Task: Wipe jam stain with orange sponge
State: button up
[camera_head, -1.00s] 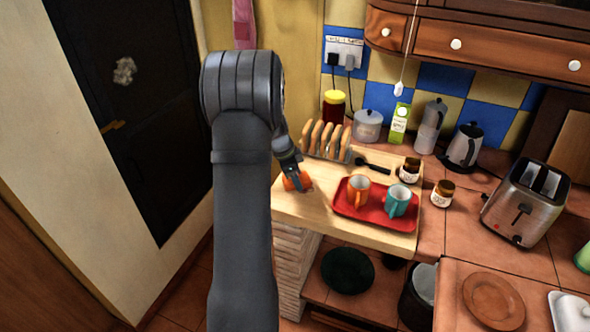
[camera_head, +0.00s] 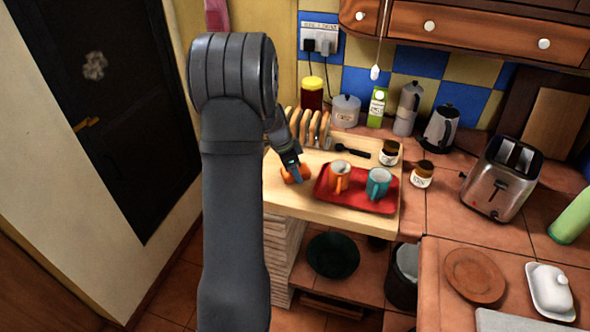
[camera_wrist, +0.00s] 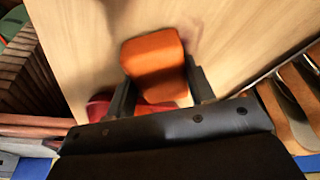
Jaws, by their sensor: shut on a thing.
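The orange sponge (camera_head: 288,175) is on or just above the left part of the pale wooden board (camera_head: 285,205). My gripper (camera_head: 293,174) is shut on it. In the wrist view the sponge (camera_wrist: 153,58) sits between the two fingers (camera_wrist: 160,90), against the board's wood grain. A red patch (camera_wrist: 100,108) shows beside the sponge in the wrist view, partly hidden by a finger and the palm. I cannot tell whether it is jam or part of the tray. No clear jam stain shows in the head view, where the arm and gripper cover part of the board.
A black spoon (camera_head: 350,150) and two jars (camera_head: 389,152) are near the tray.

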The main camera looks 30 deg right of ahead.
aim_at(279, 172)
jog(key=shift+w+a, duration=2.15)
jog(key=shift+s+d, duration=2.75)
jog(key=shift+d, duration=0.1)
jog(key=shift+w+a, duration=2.8)
notch_tip(279, 172, up, 8)
